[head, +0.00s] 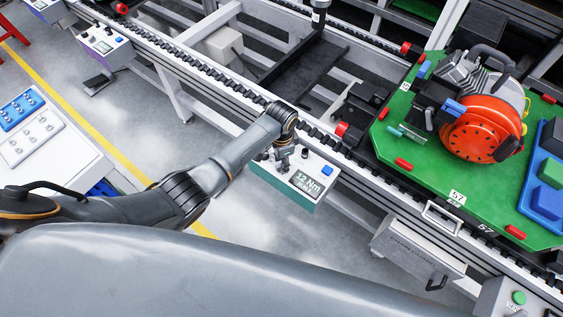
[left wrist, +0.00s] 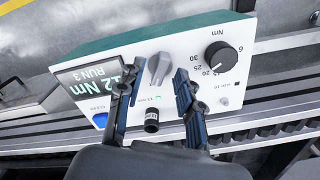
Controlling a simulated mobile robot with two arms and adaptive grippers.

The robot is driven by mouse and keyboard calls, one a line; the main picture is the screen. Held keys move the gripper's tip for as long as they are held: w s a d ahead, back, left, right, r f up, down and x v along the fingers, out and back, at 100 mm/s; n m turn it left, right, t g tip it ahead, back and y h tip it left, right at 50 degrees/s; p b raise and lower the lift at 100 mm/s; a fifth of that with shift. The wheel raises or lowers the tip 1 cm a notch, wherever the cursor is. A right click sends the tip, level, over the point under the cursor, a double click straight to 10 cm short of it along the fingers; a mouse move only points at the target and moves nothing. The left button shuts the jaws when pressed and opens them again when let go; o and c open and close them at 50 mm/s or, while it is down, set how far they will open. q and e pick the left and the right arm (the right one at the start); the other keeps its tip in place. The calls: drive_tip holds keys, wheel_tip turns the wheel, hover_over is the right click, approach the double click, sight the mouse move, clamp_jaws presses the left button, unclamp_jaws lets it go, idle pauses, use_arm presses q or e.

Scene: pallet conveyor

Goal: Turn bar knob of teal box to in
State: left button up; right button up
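The teal box (head: 278,186) hangs at the conveyor's near side in the head view, with a white panel and a display reading 12 Nm. In the left wrist view the box (left wrist: 105,46) shows its grey bar knob (left wrist: 159,68), a black round dial (left wrist: 219,56) with an Nm scale and a black cylindrical part (left wrist: 152,120). My left gripper (head: 283,162) is over the panel. In the left wrist view its fingers (left wrist: 157,84) are apart, one on each side of the bar knob; I cannot tell whether they touch it. My right gripper is not in view.
A green pallet (head: 425,178) with an orange machine (head: 482,130) stands on the conveyor at right. A blue button (left wrist: 100,119) sits beside the display. A white table (head: 60,160) with small parts is at left. Grey floor lies between.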

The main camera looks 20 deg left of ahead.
use_arm(q)
drive_tip(key=shift+f, duration=0.5)
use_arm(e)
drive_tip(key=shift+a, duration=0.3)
use_arm(q)
clamp_jaws()
